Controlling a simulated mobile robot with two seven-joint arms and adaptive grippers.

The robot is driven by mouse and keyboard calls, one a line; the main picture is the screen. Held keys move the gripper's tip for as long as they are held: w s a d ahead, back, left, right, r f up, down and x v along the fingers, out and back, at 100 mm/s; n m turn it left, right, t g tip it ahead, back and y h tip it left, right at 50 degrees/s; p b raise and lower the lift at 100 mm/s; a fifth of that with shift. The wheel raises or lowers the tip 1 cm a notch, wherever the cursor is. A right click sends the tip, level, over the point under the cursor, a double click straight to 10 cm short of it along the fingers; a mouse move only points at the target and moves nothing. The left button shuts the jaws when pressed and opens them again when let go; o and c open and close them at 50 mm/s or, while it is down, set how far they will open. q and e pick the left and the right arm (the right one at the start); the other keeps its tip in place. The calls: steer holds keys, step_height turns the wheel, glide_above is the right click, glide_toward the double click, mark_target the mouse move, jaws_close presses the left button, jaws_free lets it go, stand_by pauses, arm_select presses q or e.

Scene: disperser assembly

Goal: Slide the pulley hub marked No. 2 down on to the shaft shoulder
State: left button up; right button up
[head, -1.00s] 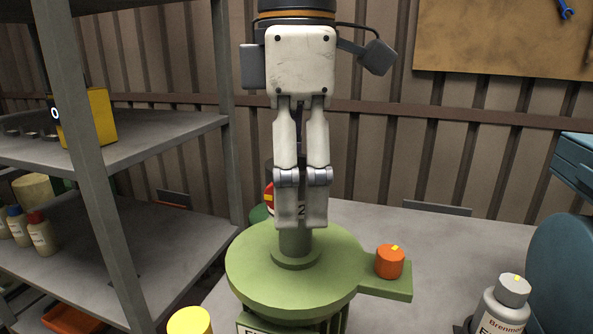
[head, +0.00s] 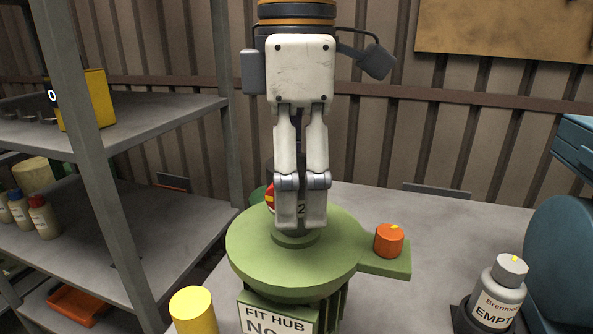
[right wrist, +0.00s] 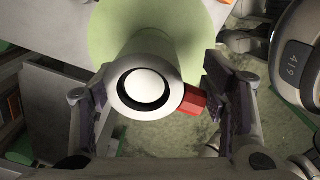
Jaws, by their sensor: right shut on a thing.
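My right gripper (head: 301,225) points straight down over the round green stand (head: 250,262). The hub is upright above the stand's raised green collar. The fingers hide most of it, so I cannot tell whether its lower edge touches the shoulder. In the right wrist view the hub (right wrist: 172,68) is between the fingers, around a pale round shaft end (right wrist: 145,87) with a dark ring about it. A red piece (right wrist: 195,99) is beside the hub there. My left gripper is not in view.
An orange knob (head: 389,240) stands on the stand's right arm. A yellow cylinder (head: 193,312) is at front left, a grey bottle (head: 499,292) at front right. Shelving (head: 150,128) fills the left. The table (head: 445,220) behind the orange knob is mostly clear.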

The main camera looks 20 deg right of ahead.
mark_target(297, 175)
steer(key=shift+f, duration=1.45)
steer(key=o, duration=1.9)
steer(key=shift+c, duration=0.2)
step_height(297, 175, up, 12)
steer(key=shift+s+f, duration=0.1)
